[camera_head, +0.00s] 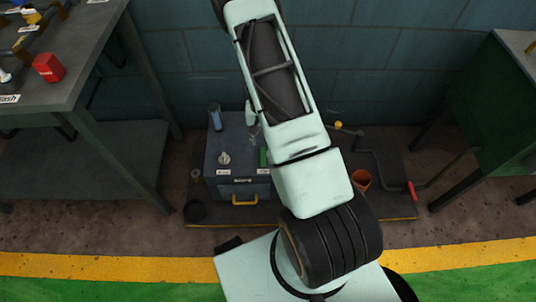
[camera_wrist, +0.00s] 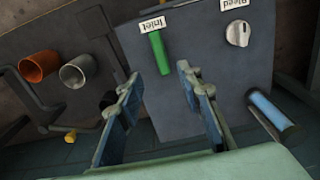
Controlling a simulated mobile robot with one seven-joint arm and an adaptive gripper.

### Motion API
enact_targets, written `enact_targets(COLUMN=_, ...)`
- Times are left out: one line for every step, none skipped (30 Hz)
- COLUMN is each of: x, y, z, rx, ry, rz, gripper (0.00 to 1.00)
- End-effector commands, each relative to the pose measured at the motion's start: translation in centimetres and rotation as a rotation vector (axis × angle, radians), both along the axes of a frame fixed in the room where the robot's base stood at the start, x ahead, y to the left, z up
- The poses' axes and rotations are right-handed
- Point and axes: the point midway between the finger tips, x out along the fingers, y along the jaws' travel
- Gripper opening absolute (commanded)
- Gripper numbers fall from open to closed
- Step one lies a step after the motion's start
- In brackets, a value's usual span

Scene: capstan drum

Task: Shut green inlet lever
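The green inlet lever (camera_wrist: 160,53) shows in the wrist view as a short green bar on the top of a grey box (camera_wrist: 205,80), beside the "Inlet" label (camera_wrist: 152,24). My gripper (camera_wrist: 160,76) is open, its two blue-padded fingers spread apart with nothing between them. The lever appears just beyond the fingertips, in line with the gap; I cannot tell the exact distance, but no contact shows. In the head view the lever (camera_head: 264,157) is a small green strip at the edge of my arm, which hides part of the box (camera_head: 227,150).
A "Bleed" knob (camera_wrist: 238,34) and a blue cylinder (camera_wrist: 271,110) are near the lever. An orange cup (camera_wrist: 38,66) and a grey cup (camera_wrist: 77,72) stand on the other side. A red-handled crank (camera_head: 411,190) lies right of the box. Benches (camera_head: 80,130) flank the area.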

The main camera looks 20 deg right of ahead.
Motion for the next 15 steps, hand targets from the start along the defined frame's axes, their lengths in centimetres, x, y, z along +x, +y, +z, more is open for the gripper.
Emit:
enact_targets(x=-0.5, y=0.2, z=-0.5, rx=0.005, ry=0.01, rz=0.007, gripper=0.33)
enact_targets(x=-0.6, y=0.3, z=-0.8, rx=0.008, ry=0.013, rz=0.01, gripper=0.33)
enact_targets(x=-0.8, y=0.4, z=-1.2, rx=0.009, ry=0.017, rz=0.013, gripper=0.33)
enact_targets(x=-0.8, y=0.4, z=-1.5, rx=0.01, ry=0.018, rz=0.014, gripper=0.33)
enact_targets(x=-0.8, y=0.4, z=-1.9, rx=0.01, ry=0.018, rz=0.015, gripper=0.33)
enact_targets(x=-0.8, y=0.4, z=-2.4, rx=0.01, ry=0.018, rz=0.015, gripper=0.33)
enact_targets(x=-0.9, y=0.4, z=-2.9, rx=0.01, ry=0.018, rz=0.015, gripper=0.33)
enact_targets(x=-0.9, y=0.4, z=-3.5, rx=0.009, ry=0.018, rz=0.014, gripper=0.33)
enact_targets(x=-0.9, y=0.4, z=-4.3, rx=0.008, ry=0.017, rz=0.013, gripper=0.33)
enact_targets(x=-0.9, y=0.4, z=-4.9, rx=0.008, ry=0.017, rz=0.013, gripper=0.33)
enact_targets(x=-0.9, y=0.4, z=-5.5, rx=0.009, ry=0.018, rz=0.013, gripper=0.33)
enact_targets(x=-0.9, y=0.4, z=-6.3, rx=0.009, ry=0.018, rz=0.013, gripper=0.33)
enact_targets(x=-0.9, y=0.4, z=-6.9, rx=0.009, ry=0.018, rz=0.012, gripper=0.33)
enact_targets(x=-0.8, y=0.4, z=-7.4, rx=0.008, ry=0.016, rz=0.012, gripper=0.33)
enact_targets(x=-0.8, y=0.3, z=-8.2, rx=0.008, ry=0.016, rz=0.012, gripper=0.33)
